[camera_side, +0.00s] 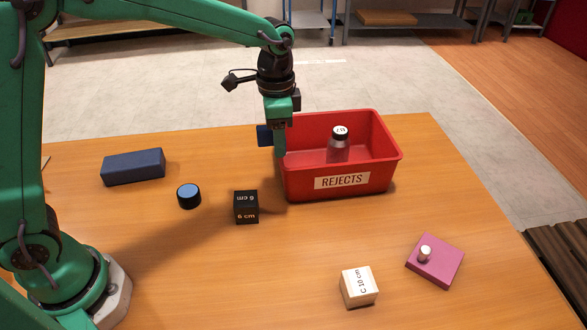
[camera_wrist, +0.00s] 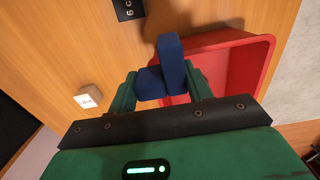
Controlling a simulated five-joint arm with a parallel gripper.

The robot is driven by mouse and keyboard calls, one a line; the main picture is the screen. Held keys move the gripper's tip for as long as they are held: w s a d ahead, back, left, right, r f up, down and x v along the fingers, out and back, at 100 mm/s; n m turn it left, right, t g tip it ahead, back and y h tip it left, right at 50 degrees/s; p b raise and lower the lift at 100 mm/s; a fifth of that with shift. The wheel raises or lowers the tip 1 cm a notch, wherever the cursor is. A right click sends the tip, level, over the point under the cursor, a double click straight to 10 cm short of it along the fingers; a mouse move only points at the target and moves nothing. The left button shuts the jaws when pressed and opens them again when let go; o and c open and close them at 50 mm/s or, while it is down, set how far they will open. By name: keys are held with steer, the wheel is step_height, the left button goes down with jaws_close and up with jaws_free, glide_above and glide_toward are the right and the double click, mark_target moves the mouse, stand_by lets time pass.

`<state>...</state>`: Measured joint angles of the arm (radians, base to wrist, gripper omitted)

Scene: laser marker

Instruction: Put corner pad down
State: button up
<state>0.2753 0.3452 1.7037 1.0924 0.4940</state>
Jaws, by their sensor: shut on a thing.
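The corner pad (camera_side: 264,136) is a dark blue piece held at my gripper (camera_side: 280,150). In the wrist view the corner pad (camera_wrist: 171,60) looks like two blue blocks joined at an angle, between the green fingers of my gripper (camera_wrist: 165,90). My gripper is shut on it, and the fingers hide part of it. In the side view the pad is in the air by the left back corner of the red bin (camera_side: 343,196). In the wrist view it overlaps the near rim of the bin (camera_wrist: 262,60). I cannot tell its exact height above the table.
A jar (camera_side: 338,150) stands inside the bin. On the table are a dark blue block (camera_side: 133,166), a blue-topped cylinder (camera_side: 188,196), a black cube (camera_side: 246,208), a white cube (camera_side: 358,287) and a purple pad with a knob (camera_side: 435,262). The front middle table is clear.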

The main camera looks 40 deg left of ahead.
steer(key=s+d, duration=1)
steer(key=d, duration=0.2)
glide_above(282, 313)
steer(key=shift+f, duration=5.95)
steer(key=shift+f, duration=0.15)
steer(key=shift+f, duration=1.85)
steer(key=shift+f, duration=0.1)
steer(key=o, duration=0.9)
steer(key=shift+o, duration=0.2)
